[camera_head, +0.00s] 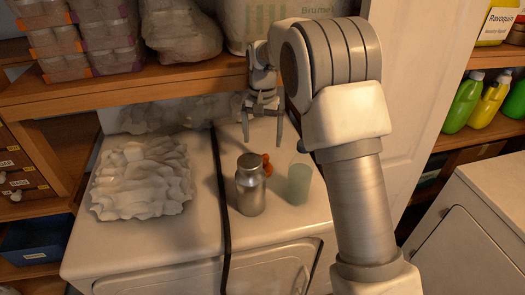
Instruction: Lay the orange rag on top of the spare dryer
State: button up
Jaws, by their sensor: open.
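A small orange object (266,164), perhaps the orange rag, lies on the right one of two white machines side by side. It is partly hidden behind a grey metal bottle (251,190), so its full shape cannot be told. My gripper (262,138) points down above the back of that machine, open and empty, a little behind and above the orange object. A third white machine (485,215) stands apart at the right edge with a bare visible top. I cannot tell which machine is the spare dryer.
A pale green translucent cup (299,184) stands right of the bottle. A crumpled white cloth (142,178) covers much of the left machine (95,250). A wooden shelf (130,82) with bags overhangs the back. Coloured bottles (463,105) stand on shelves at right.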

jog(key=s+d+r+n+t, duration=0.1)
jog(key=s+d+r, duration=0.3)
jog(key=s+r, duration=0.3)
jog(key=s+d+r+t, duration=0.2)
jog(key=s+d+r, duration=0.2)
jog(key=s+r, duration=0.4)
jog(key=s+d+f+n+t, duration=0.1)
jog(key=s+d, duration=0.1)
jog(key=s, duration=0.7)
jog(key=s+d+f+t, duration=0.1)
jog(key=s+d, duration=0.1)
jog(key=s, duration=0.6)
jog(key=shift+s+n+t, duration=0.3)
jog(key=shift+s+n, duration=0.1)
